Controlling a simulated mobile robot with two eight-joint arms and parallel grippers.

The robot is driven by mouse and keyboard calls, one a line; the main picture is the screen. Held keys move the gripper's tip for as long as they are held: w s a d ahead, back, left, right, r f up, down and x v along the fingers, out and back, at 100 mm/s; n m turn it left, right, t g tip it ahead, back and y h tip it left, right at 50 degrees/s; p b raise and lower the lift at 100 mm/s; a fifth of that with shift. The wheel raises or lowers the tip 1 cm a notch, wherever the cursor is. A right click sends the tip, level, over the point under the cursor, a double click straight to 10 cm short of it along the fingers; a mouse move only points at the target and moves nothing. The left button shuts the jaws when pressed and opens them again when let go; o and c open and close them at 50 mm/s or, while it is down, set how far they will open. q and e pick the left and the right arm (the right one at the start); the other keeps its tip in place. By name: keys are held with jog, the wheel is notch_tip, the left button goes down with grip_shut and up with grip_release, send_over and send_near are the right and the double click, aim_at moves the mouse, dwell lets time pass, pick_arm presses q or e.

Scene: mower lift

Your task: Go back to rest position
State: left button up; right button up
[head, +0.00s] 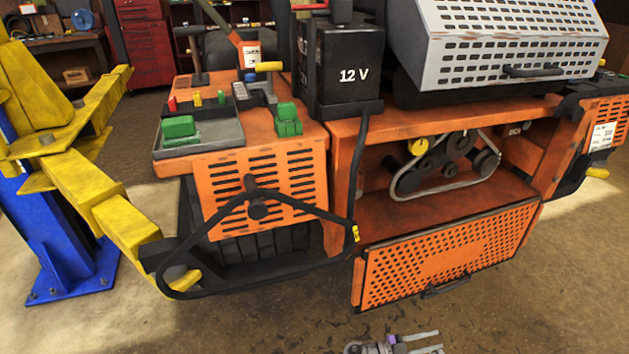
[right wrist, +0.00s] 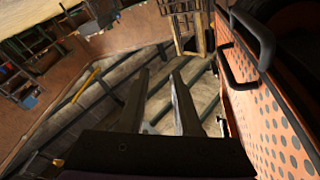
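My right gripper (head: 424,343) shows at the bottom edge of the head view, low in front of the mower's perforated orange panel (head: 450,258). In the right wrist view its two dark fingers (right wrist: 160,76) stand apart with nothing between them. The orange panel (right wrist: 285,130) with its black handle (right wrist: 243,62) is close on the right side of that view, beside the fingers. The gripper appears clear of the handle. My left gripper is not in view.
The orange mower (head: 265,190) is beside a yellow lift arm (head: 105,205) and blue post (head: 60,220). A 12 V battery (head: 345,62) and a grey perforated cover (head: 505,40) are on top. Pulleys and a belt (head: 440,165) show inside. The floor (head: 250,325) in front looks clear.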

notch_tip(320, 180, up, 9)
jog(key=w+d+n+y, duration=0.1)
jog(key=n+y, duration=0.4)
jog(key=n, duration=0.1)
jog(key=s+a+r+n+y, duration=0.3)
jog(key=s+r+n+y, duration=0.2)
jog(key=s+r+n, duration=0.15)
jog(key=s+a+r+n+t+y, duration=0.1)
jog(key=s+a+r+n+y, duration=0.1)
jog(key=s+a+n+y, duration=0.65)
jog(key=s+a+r+t+y, duration=0.15)
jog(key=s+a, duration=0.35)
jog(key=s, duration=0.8)
pick_arm(q)
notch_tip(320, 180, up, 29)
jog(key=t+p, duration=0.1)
jog(key=p, duration=2.5)
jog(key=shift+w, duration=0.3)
pick_arm(e)
notch_tip(320, 180, up, 30)
jog(key=shift+w+a+f, duration=0.15)
jog(key=shift+w+a, duration=0.05)
jog(key=shift+w, duration=0.25)
